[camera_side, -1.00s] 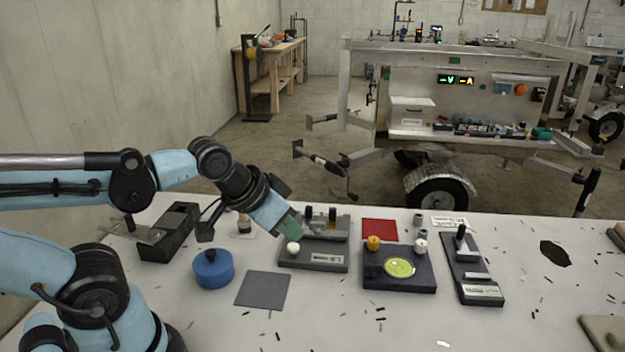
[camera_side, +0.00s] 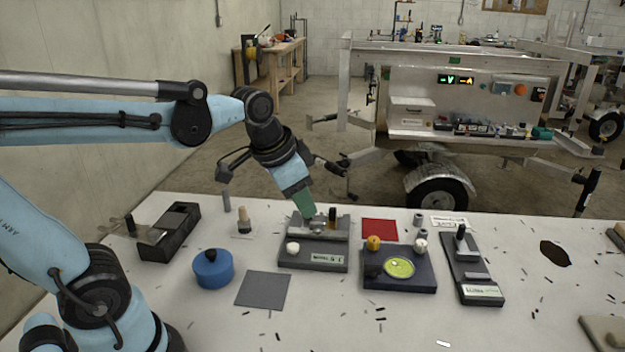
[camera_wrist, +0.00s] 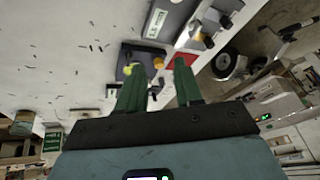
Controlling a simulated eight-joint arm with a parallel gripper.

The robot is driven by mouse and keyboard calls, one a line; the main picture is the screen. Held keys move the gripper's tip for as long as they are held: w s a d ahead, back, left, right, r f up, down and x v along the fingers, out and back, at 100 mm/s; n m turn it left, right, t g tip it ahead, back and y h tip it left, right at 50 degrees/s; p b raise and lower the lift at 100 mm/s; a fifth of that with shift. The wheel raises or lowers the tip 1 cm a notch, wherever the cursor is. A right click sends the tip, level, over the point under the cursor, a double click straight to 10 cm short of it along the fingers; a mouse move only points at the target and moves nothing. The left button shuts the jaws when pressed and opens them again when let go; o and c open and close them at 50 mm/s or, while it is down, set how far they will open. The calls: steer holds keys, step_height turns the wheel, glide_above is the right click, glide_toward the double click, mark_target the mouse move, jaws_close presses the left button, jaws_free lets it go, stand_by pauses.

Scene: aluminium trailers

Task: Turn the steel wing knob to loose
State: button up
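I cannot clearly pick out the steel wing knob. A grey fixture (camera_side: 330,260) at mid-table bears a label, a white ball knob (camera_side: 293,248), a black upright post (camera_side: 332,214) and a steel-coloured part (camera_side: 322,230), perhaps the wing knob. My gripper (camera_side: 306,214) has green fingers and points down over the back of this fixture, in front of part of it. Contact cannot be told. In the wrist view my gripper (camera_wrist: 158,74) has its two fingers apart, with no held object visible. The fingers and palm hide much of the table there.
A navy base (camera_side: 400,283) with a yellow knob and lime disc stands to the right, then a labelled fixture (camera_side: 480,290). A blue round container (camera_side: 213,269), a grey square (camera_side: 262,289) and a black block (camera_side: 180,222) lie left. A red square (camera_side: 380,230) lies behind.

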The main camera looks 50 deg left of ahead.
steer(key=w+a+r+m+g, duration=0.1)
steer(key=w+a+m+g, duration=0.15)
steer(key=w, duration=0.25)
steer(key=m+g, duration=0.3)
steer(key=m, duration=0.1)
glide_toward(318, 222)
steer(key=shift+t, duration=0.25)
steer(key=f, duration=0.8)
steer(key=shift+s+a+f, duration=0.2)
steer(key=shift+a+f, duration=0.05)
steer(key=shift+f, duration=0.05)
steer(key=shift+c, duration=0.4)
jaws_close()
